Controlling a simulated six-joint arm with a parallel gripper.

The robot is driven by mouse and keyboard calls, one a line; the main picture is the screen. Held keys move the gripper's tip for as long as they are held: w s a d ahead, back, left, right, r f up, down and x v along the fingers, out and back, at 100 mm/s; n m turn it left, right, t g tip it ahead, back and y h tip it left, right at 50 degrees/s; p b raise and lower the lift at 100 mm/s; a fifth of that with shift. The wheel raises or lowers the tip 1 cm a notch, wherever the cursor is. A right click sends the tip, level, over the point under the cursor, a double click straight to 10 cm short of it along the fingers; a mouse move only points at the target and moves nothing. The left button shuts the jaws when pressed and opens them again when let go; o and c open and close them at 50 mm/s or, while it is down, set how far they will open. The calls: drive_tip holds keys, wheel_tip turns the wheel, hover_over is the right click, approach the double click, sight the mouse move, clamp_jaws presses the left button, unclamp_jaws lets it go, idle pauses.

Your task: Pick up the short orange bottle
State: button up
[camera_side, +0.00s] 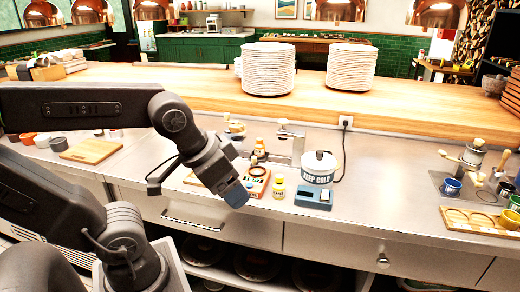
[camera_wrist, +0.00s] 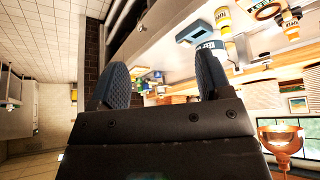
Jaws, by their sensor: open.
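Two small bottles could be the short orange bottle, and I cannot tell which. A bottle with a yellow-orange label (camera_side: 279,188) stands upright near the front of the steel counter. It shows at the top of the wrist view (camera_wrist: 224,22). An orange-brown bottle with a pale label (camera_side: 259,147) stands farther back, and in the wrist view it is at the upper right (camera_wrist: 291,29). My gripper (camera_side: 236,194) is to the left of the front bottle, apart from it. In the wrist view my gripper's fingers (camera_wrist: 162,60) are spread, with nothing held between them.
A white "DEEP COLD" pot (camera_side: 319,168) and a blue box with a display (camera_side: 314,196) stand right of the front bottle. Plate stacks (camera_side: 268,70) stand on the wooden ledge behind. A wooden tray (camera_side: 470,220) lies at right. The counter between is clear.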

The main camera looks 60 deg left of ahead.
drive_tip(key=w+a+r+n+y, duration=0.1)
drive_tip(key=w+a+r+n, duration=0.2)
drive_tip(key=w+a, duration=0.6)
drive_tip(key=n+g+y, duration=0.2)
drive_tip(key=n+g, duration=0.1)
drive_tip(key=n, duration=0.4)
approach(259, 141)
drive_tip(key=x, duration=0.6)
drive_tip(key=shift+w+d+f, duration=0.1)
drive_tip(key=shift+w+d, duration=0.05)
drive_tip(key=shift+x, duration=3.05)
drive_tip(key=c, duration=0.9)
